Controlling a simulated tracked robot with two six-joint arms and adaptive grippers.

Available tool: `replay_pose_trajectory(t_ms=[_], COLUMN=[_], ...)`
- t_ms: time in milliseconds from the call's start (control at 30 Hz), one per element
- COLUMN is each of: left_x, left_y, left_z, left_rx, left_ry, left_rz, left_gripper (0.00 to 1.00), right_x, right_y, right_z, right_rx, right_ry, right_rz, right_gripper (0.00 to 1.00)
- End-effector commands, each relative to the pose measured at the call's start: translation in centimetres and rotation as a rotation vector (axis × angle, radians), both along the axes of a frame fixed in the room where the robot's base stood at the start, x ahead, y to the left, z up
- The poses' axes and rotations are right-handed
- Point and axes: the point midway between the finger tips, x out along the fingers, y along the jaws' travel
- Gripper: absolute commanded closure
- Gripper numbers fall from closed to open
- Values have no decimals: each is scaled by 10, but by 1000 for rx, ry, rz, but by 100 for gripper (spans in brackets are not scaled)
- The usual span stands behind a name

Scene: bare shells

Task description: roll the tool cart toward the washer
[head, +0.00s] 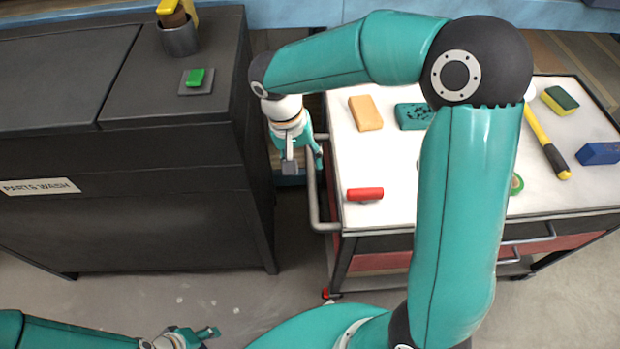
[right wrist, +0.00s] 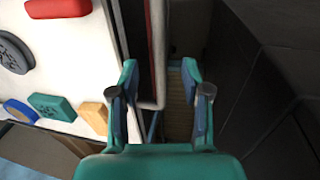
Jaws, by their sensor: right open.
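The tool cart (head: 383,239) has a white top and a grey handle (head: 312,195) on its left side. The dark parts washer (head: 150,215) with a "PARTS WASH" label stands to the left, across a narrow gap. My right gripper (head: 302,165) is open at the handle's far end. In the right wrist view the handle bar (right wrist: 157,60) passes between the spread fingers of my right gripper (right wrist: 160,75); I cannot tell whether they touch it. My left gripper (head: 200,335) is low at the bottom edge, away from both; its opening is unclear.
The cart top carries a red block (head: 364,194), an orange block (head: 366,113), a yellow-handled tool (head: 547,145) and a blue block (head: 598,153). A cup (head: 179,39) and a green piece (head: 195,78) sit on the washer. My right arm hides part of the cart.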

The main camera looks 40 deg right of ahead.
Motion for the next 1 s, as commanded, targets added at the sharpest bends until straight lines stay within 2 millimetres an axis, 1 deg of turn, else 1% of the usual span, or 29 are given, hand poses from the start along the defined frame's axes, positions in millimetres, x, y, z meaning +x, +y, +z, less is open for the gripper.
replay_pose_trajectory(t_ms=[33,100,200,300,500,767,800,867,1000], left_x=[0,0,0,0,0,0,0,0,0], left_y=[0,0,0,0,0,0,0,0,0], left_z=[-3,-5,-7,-9,-10,-9,-9,-9,-9], left_rx=[0,0,0,0,0,0,0,0,0], left_ry=[0,0,0,0,0,0,0,0,0], left_rz=[0,0,0,0,0,0,0,0,0], left_gripper=[60,60,60,60,60,60,60,60,60], right_x=[-2,-4,-6,-7,-8,-8,-8,-8,-8], right_y=[-3,-5,-8,-10,-12,-12,-12,-12,-12], right_z=[-13,-27,-44,-56,-68,-69,-69,-69,-69], right_rx=[-1,0,-1,0,0,0,0,0,0], right_ry=[5,4,5,3,1,0,0,0,0], right_rz=[-1,-2,-1,-2,-1,-1,-1,-1,-1], right_gripper=[52,52,52,52,52,52,54,64,88])
